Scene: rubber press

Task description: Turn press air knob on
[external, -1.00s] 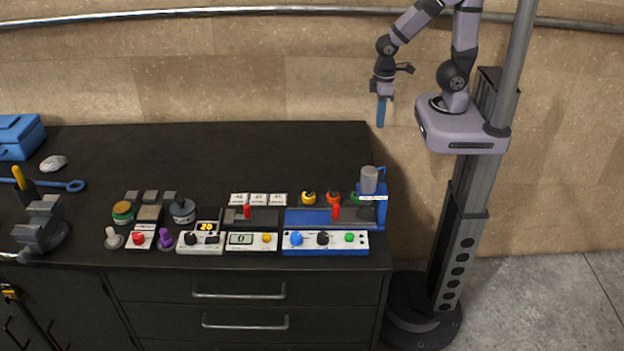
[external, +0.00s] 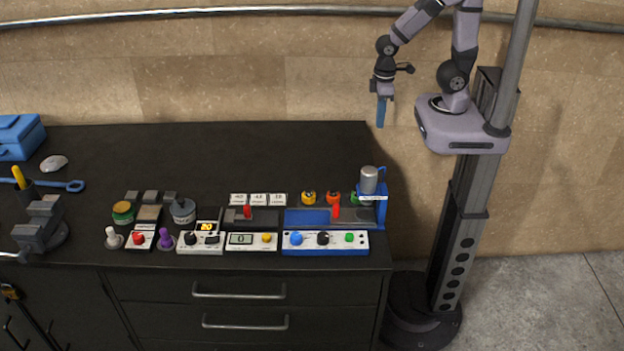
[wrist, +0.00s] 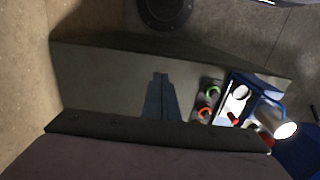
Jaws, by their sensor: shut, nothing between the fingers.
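A blue and white press panel (external: 326,250) sits at the bench's front edge, right of centre. It carries a blue knob (external: 296,237), a black knob (external: 323,238) and a green button (external: 350,237). Labels are too small to read, so I cannot tell which one is the press air knob or its setting. The blue press (external: 381,207) with a grey cylinder stands behind the panel's right end. My gripper (external: 380,124) is shut and empty, pointing down, high above the back right of the bench and apart from everything. Its blue fingers (wrist: 160,88) also show in the wrist view.
Other control boxes (external: 201,243) and several small jars and knobs line the front edge to the left. A vise (external: 43,225), blue wrench and blue box (external: 18,137) are far left. The back of the bench (external: 220,155) is clear.

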